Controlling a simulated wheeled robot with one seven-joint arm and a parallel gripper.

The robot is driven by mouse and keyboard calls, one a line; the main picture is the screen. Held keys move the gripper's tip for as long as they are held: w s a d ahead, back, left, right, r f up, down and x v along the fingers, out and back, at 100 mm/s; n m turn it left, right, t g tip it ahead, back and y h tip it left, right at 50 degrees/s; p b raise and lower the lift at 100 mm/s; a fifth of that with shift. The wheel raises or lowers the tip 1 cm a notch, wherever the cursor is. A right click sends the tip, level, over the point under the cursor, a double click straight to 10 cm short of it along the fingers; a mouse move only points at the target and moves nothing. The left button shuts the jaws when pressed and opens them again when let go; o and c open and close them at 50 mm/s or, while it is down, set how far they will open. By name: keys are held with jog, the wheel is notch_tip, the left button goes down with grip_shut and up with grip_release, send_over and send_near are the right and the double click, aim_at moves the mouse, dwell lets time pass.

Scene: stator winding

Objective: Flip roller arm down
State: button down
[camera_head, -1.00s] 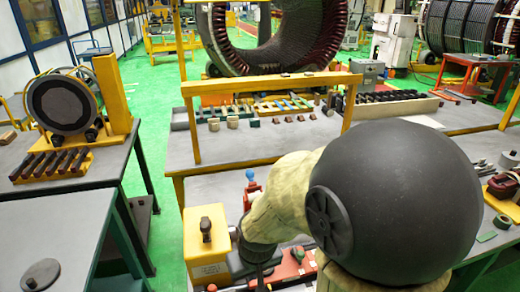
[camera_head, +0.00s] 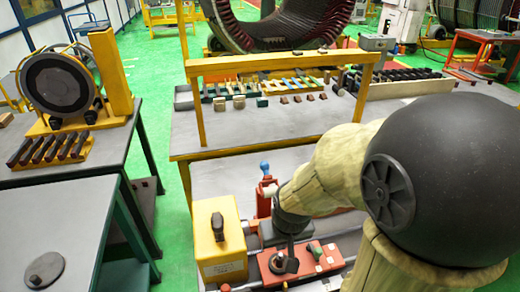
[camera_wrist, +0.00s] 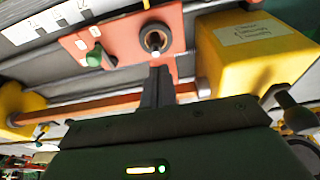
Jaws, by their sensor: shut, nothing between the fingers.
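My gripper (camera_wrist: 158,72) is shut and empty. In the wrist view its dark fingertips point at a black ring (camera_wrist: 155,38) with a pale centre on a red plate (camera_wrist: 127,38). A green knob (camera_wrist: 98,57) stands left of the ring. A long orange bar (camera_wrist: 95,110) runs behind the fingers. In the head view the red plate (camera_head: 325,260) lies below my gripper (camera_head: 286,246), close to the ring (camera_head: 283,263). A red upright piece with a blue ball top (camera_head: 265,167) stands behind. I cannot tell which part is the roller arm, or whether my fingers touch anything.
A yellow box (camera_head: 218,240) with a dark handle stands left of the plate; it also shows in the wrist view (camera_wrist: 258,50). A yellow frame (camera_head: 275,65) and several small parts stand behind. A side table (camera_head: 60,235) is at the left.

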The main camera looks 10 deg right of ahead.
jog(key=w+r+p, duration=0.3)
jog(key=r+p, duration=1)
jog(key=r, duration=0.1)
jog(key=w+r+n, duration=0.1)
jog(key=w+r, duration=0.2)
jog(key=w, duration=0.3)
jog(key=w+a+r+n, duration=0.1)
jog(key=w+r, duration=0.2)
jog(key=w, duration=0.4)
jog(key=w+a+r+g, duration=0.1)
jog(key=w+r, duration=0.2)
jog(key=w, duration=0.3)
jog(key=shift+w+r+n+h+p, duration=0.3)
jog(key=shift+w+n+h+p, duration=0.05)
jog(key=shift+n+h+p, duration=0.05)
notch_tip(320, 180, down, 11)
jog(key=s+d+p, duration=0.1)
jog(key=s+p, duration=0.1)
jog(key=p, duration=0.3)
jog(key=shift+s+d+f+p, duration=0.15)
jog(key=shift+d+f+p, duration=0.05)
jog(key=shift+d+p, duration=0.1)
